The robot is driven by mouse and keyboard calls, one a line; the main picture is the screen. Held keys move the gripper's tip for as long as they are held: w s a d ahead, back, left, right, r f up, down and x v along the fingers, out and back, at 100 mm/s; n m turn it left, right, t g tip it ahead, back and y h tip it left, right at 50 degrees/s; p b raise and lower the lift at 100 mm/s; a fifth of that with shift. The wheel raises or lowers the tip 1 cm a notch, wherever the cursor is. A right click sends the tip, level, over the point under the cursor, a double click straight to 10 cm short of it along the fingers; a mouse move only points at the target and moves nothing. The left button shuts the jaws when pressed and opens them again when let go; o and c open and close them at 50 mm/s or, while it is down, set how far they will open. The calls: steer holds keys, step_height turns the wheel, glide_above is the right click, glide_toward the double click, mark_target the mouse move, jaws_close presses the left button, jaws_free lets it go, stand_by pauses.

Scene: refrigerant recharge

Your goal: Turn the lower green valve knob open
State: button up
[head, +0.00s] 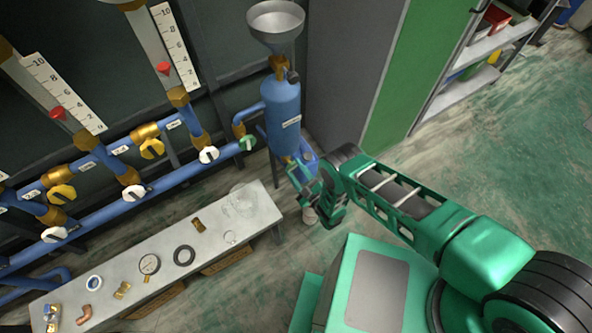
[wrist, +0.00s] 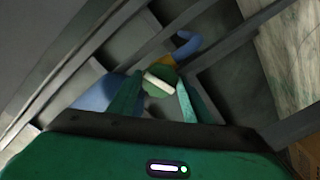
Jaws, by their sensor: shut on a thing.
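The lower green valve knob (wrist: 161,84) shows in the wrist view as a round green face with a white bar tilted down to the right. It sits by a brass fitting (wrist: 167,62) and a curved blue pipe (wrist: 186,44). My gripper (wrist: 158,88) has one green finger on each side of the knob and is shut on it. In the head view my gripper (head: 296,166) is low beneath the blue tank (head: 282,113), and it hides the lower knob there. Another green knob (head: 247,143) sits higher, on the blue pipe left of the tank.
Blue pipes with white knobs (head: 209,155) and yellow knobs (head: 152,148) run along the left. A grey bench (head: 212,229) holds a gauge, rings and fittings. A funnel (head: 276,22) tops the tank.

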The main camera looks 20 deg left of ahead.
steer(key=shift+s+n, duration=0.1)
steer(key=shift+n, duration=0.6)
steer(key=n, duration=0.4)
steer(key=shift+d, duration=0.1)
steer(key=shift+f, duration=0.1)
steer(key=shift+n, duration=0.6)
steer(key=n, duration=0.3)
steer(key=shift+s+n, duration=0.1)
steer(key=shift+n, duration=0.2)
